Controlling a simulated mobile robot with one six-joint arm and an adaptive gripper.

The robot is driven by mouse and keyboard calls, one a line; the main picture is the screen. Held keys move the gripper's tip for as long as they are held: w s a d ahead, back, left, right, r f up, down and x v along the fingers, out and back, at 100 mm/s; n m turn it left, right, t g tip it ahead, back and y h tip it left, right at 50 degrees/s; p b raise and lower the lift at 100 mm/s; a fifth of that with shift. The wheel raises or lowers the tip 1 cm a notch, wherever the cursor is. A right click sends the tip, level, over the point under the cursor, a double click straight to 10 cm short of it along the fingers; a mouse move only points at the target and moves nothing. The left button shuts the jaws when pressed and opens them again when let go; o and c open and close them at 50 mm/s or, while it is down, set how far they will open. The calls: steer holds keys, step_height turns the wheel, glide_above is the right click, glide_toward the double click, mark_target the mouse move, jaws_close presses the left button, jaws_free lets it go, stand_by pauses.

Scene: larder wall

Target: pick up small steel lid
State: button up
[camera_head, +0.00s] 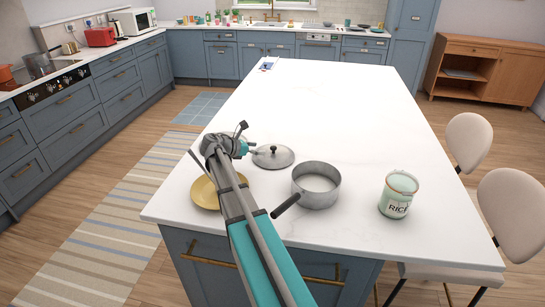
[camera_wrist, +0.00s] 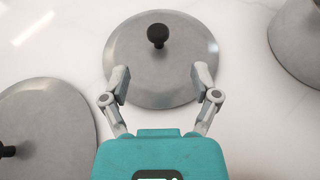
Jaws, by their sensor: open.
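The small steel lid (camera_head: 273,157), a grey disc with a black knob, lies flat on the white island top. It also shows in the wrist view (camera_wrist: 180,65), top centre. My gripper (camera_head: 254,148) is just left of it in the head view. In the wrist view my gripper (camera_wrist: 160,73) is open, its two fingers spread over the lid's near part, with the knob ahead of them. Nothing is between the fingers but the lid below; I cannot tell whether they touch it. A larger grey lid (camera_wrist: 50,125) is partly cut off at lower left in the wrist view.
A steel saucepan (camera_head: 327,192) stands close right of the small lid, its dark handle pointing toward the front. A gold dish (camera_head: 203,195) lies left of my arm. A rice canister (camera_head: 396,199) stands farther right.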

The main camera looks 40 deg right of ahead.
mark_target(272, 150)
steer(key=shift+b+x, duration=0.35)
steer(key=shift+x, duration=0.75)
steer(key=shift+b+x, duration=1.1)
steer(key=shift+x, duration=1.55)
steer(key=shift+w, duration=0.15)
jaws_close()
